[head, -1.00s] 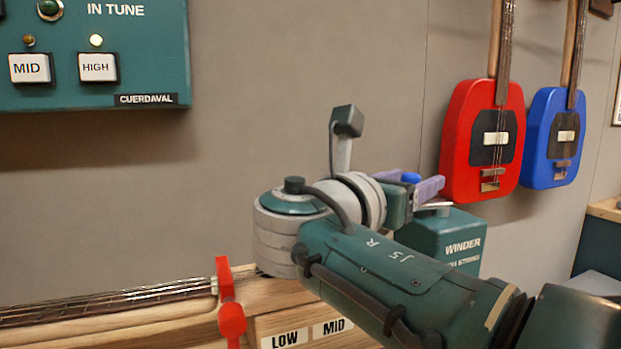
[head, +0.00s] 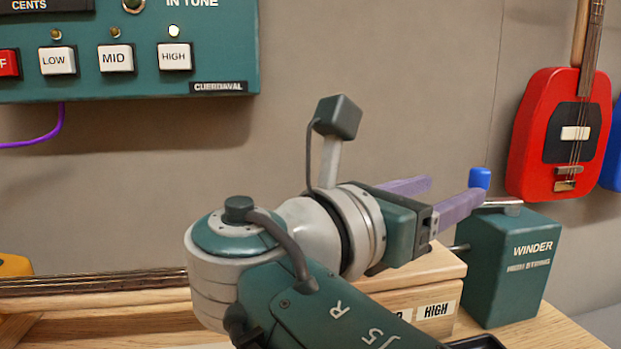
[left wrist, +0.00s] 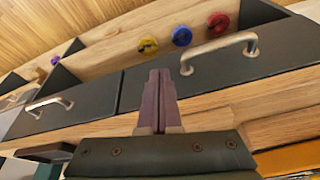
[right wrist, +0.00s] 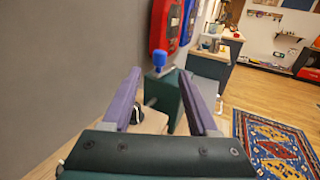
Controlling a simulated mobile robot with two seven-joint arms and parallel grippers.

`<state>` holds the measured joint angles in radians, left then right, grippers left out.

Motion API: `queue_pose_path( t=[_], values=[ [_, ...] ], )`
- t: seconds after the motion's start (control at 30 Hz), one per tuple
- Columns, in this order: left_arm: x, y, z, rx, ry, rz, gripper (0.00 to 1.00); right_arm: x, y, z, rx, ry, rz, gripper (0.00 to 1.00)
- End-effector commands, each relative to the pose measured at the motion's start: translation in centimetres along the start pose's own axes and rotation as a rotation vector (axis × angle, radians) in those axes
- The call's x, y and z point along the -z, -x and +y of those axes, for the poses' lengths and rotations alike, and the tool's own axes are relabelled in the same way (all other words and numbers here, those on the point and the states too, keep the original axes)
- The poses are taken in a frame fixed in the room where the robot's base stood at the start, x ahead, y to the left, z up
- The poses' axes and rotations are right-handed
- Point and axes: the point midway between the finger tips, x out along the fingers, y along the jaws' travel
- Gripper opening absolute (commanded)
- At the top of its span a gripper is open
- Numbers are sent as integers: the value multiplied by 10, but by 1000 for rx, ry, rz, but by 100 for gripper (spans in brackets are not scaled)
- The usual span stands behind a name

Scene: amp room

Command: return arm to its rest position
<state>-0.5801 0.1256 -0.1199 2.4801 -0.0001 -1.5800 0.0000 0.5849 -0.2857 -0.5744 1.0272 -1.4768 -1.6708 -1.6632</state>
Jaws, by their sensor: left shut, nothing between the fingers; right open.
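My right arm reaches in from the lower right in the head view. Its gripper (head: 440,193) is open, with two purple fingers pointing right towards the winder. No object is between the fingers in the right wrist view (right wrist: 160,95). The green winder box (head: 505,265) with a blue knob (head: 480,178) stands just beyond the fingers; I cannot tell whether they touch it. My left gripper (left wrist: 158,75) is shut and empty in the left wrist view, in front of dark drawers (left wrist: 200,75) with metal handles. The left arm is not in the head view.
A green tuner panel (head: 130,45) with buttons hangs on the wall. A red guitar (head: 560,135) hangs at the right. A guitar neck (head: 95,285) lies along the bench at the left. A wooden box (head: 435,268) labelled HIGH is behind my arm. A patterned rug (right wrist: 280,145) lies on the floor.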

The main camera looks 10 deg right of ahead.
Motion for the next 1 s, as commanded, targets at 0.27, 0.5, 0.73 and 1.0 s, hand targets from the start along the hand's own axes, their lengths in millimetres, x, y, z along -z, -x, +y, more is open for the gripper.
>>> queue_pose_path(
  t=[0.27, 0.5, 0.73, 1.0],
  values=[
    [0, 2, 0, 0, 0, 0, 0, 0, 0, -1, 0, -5, 7, 60],
    [18, 56, -2, -2, 2, -1, 0, 43, -3, -55, 110, -347, 381, 60],
    [44, 135, -3, -6, 7, 3, 0, 68, 39, -154, 550, -1039, 857, 60],
    [62, 190, -5, -8, 10, 3, 0, 10, 92, -214, 1011, -1560, 1079, 60]
  ],
)
